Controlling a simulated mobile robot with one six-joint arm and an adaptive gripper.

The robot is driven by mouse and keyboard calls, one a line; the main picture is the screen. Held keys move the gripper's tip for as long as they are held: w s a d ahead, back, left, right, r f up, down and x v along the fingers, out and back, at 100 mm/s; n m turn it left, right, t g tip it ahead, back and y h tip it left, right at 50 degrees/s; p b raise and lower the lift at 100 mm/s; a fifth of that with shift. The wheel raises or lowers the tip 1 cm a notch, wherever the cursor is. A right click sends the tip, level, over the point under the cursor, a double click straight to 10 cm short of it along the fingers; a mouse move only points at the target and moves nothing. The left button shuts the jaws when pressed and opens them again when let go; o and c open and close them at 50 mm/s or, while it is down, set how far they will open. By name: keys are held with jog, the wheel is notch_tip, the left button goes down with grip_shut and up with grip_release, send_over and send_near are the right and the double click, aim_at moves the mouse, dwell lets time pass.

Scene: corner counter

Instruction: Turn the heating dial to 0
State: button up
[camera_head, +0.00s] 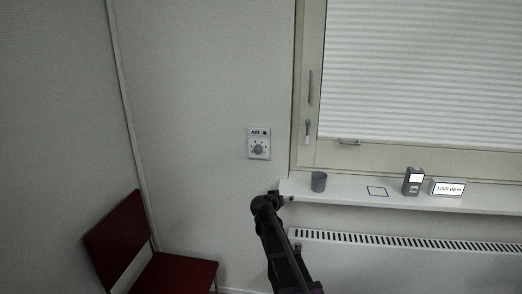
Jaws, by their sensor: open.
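The heating dial (258,149) is a round grey knob on a small white wall panel (251,155), left of the window. The panel has a dark label and a small dark spot along its top. The dial's setting is too small to read. My arm rises from the bottom of the view, and my gripper (284,198) is at its upper end, below and right of the panel, by the left end of the window sill. The gripper is apart from the dial. Its fingers are small and dark here, and nothing shows between them.
The white sill (340,192) holds a grey cup (319,181), a blue-outlined square (377,191), a dark box (412,186) and a display reading 1200 ppm (447,188). A radiator (400,262) is below. A red chair (180,272) stands at lower left. The wall around the panel is clear.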

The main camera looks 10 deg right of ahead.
jog(key=w+a+r+n+t, duration=0.1)
jog(key=w+a+r+t, duration=0.25)
jog(key=w, duration=0.45)
jog(key=n+t+y, duration=0.3)
send_near(258, 151)
jog(key=v, duration=0.3)
jog(key=shift+s+p, duration=0.25)
jog(key=shift+p, duration=0.2)
jog(key=shift+r, duration=0.1)
jog(key=shift+w, duration=0.1)
jog(key=x, duration=1.3)
jog(key=shift+w, duration=0.3)
